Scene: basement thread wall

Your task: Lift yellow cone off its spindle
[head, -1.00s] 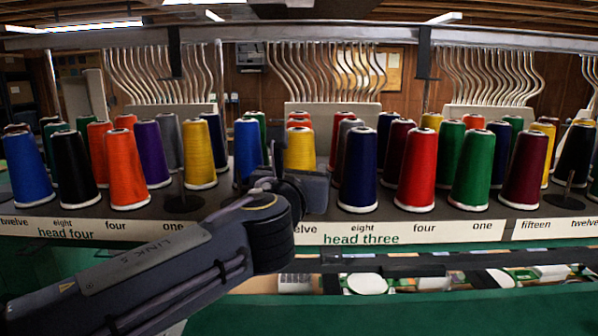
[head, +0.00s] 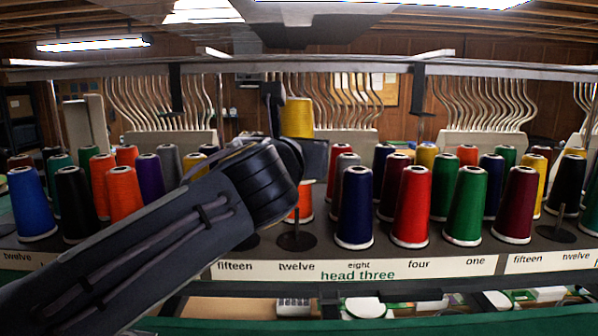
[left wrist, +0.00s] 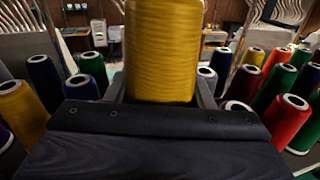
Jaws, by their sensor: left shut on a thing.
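The yellow cone (head: 297,118) is held up in my left gripper, above the tops of the cones on the shelf. It looks upright. In the left wrist view the yellow cone (left wrist: 162,50) fills the upper middle, between the two fingers of my left gripper (left wrist: 160,92), which is shut on it. In the head view my left arm hides most of the gripper. An empty spindle with a round dark base (head: 296,240) stands on the shelf below, near the label "twelve" of head three. My right gripper is not in view.
A navy cone (head: 355,208) and a red cone (head: 411,208) stand right of the empty spindle. An orange-red cone (head: 304,203) shows behind it. Curved metal tubes (head: 345,100) and a rail (head: 330,68) run behind and above the cones.

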